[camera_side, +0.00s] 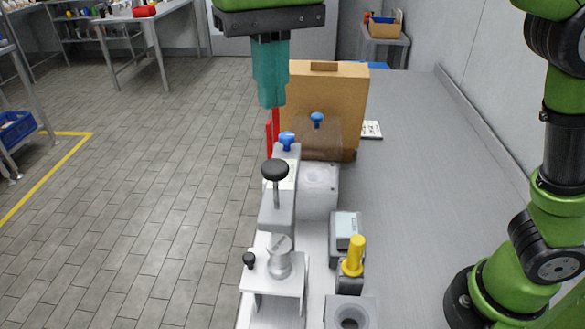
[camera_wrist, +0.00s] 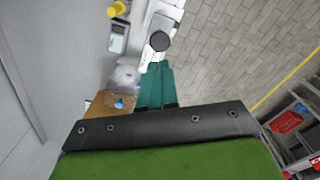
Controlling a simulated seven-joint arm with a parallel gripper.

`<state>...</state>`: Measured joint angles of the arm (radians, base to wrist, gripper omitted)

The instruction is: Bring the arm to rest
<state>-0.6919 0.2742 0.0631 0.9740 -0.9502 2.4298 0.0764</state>
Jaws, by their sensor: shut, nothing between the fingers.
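My gripper (camera_side: 270,104) has teal fingers that point straight down, and they are pressed together with nothing between them. In the side view it is in the upper middle, in front of the cardboard box and above the fixture row. In the wrist view the teal fingers (camera_wrist: 156,72) reach up from the dark mounting plate, next to the fixture's black knob. My green and black arm stands at the right of the side view.
A metal fixture with a black knob (camera_side: 274,170) stands below my gripper. A yellow-handled part (camera_side: 353,258), blue knobs (camera_side: 317,119) and a cardboard box (camera_side: 345,85) are close by. Red posts (camera_side: 272,130) stand just below the fingertips. The grey table (camera_side: 430,200) is clear at the right.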

